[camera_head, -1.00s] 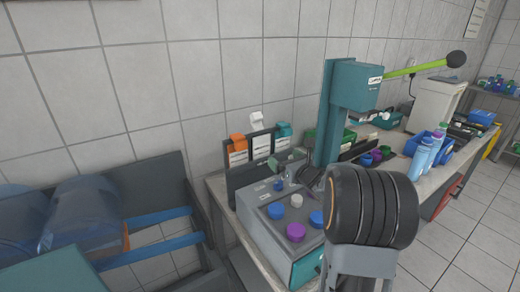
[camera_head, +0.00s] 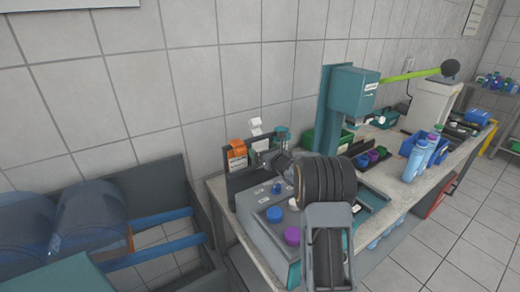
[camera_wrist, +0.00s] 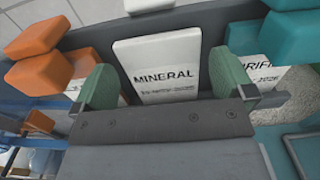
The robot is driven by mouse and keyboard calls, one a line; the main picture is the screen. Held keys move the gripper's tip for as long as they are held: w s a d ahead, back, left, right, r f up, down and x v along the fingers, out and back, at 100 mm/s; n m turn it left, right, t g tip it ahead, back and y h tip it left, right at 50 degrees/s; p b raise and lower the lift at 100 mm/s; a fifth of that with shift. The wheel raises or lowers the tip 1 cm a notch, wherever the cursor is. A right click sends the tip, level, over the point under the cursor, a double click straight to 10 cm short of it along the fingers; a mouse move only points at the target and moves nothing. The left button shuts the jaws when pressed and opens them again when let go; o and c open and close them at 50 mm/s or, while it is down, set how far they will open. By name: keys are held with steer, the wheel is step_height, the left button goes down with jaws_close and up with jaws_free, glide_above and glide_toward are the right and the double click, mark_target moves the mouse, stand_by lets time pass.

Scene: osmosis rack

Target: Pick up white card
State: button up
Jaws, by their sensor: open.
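The white card (camera_wrist: 155,66), printed "MINERAL", stands upright in a dark rack (camera_wrist: 100,25). In the wrist view it lies between my gripper's two green fingertips, and its lower part is hidden behind my gripper body. My gripper (camera_wrist: 165,90) is open, with one finger on each side of the card; I cannot tell whether either finger touches it. In the head view my gripper (camera_head: 265,160) is at the rack on the bench and hides most of the card; a white top (camera_head: 256,126) shows above it.
An orange-topped card (camera_head: 237,156) stands left of the white card and a teal-topped card (camera_wrist: 265,45) stands right of it. A grey box with blue and purple knobs (camera_head: 292,236) is in front. A teal press (camera_head: 353,92) stands to the right.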

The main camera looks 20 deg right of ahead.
steer(key=shift+w+a, duration=0.15)
steer(key=shift+w, duration=0.5)
steer(key=c, duration=0.7)
